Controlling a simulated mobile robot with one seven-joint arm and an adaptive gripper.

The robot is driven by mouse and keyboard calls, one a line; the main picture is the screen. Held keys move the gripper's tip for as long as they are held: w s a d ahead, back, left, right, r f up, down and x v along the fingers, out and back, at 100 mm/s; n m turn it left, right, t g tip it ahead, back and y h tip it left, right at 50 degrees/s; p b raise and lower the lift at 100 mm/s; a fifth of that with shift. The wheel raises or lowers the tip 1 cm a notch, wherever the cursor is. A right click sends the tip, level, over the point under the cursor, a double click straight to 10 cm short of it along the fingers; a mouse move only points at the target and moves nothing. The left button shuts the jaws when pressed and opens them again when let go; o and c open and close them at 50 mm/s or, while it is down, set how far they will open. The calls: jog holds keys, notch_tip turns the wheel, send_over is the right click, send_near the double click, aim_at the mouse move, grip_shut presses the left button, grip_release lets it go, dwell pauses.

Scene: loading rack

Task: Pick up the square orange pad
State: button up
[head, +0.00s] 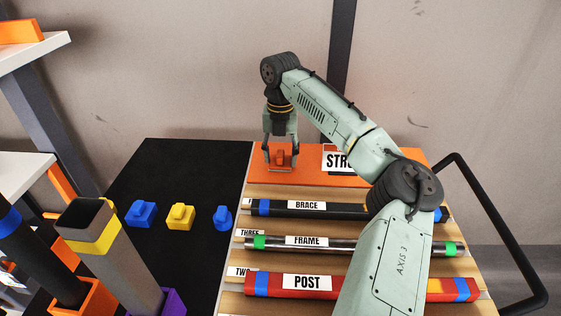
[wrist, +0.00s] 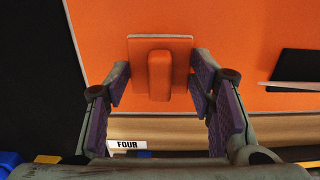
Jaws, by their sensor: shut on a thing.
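The square orange pad (wrist: 160,70) shows in the wrist view as a square plate with a raised block-shaped grip in its middle. In the head view the pad (head: 281,160) is at the left part of the orange panel (head: 310,180) at the rack's far end. My gripper (head: 281,153) points down over it. In the wrist view my gripper's fingers (wrist: 158,82) are shut on the pad, one at each side. I cannot tell whether the pad touches the panel or is just above it.
Bars labelled BRACE (head: 340,208), FRAME (head: 345,243) and POST (head: 340,283) lie across the wooden rack nearer to me. Blue and yellow blocks (head: 180,216) stand on the black surface at left. A STR-lettered sign (head: 336,158) stands right of the pad. Upright tubes (head: 105,250) are at front left.

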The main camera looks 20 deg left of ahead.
jog(key=shift+c, duration=0.5)
jog(key=shift+r, duration=0.55)
notch_tip(320, 180, up, 27)
jog(key=p, duration=0.4)
jog(key=o, duration=0.6)
jog(key=shift+c, duration=0.2)
jog(key=c, duration=0.4)
jog(key=shift+f, duration=0.1)
jog(key=shift+c, duration=0.2)
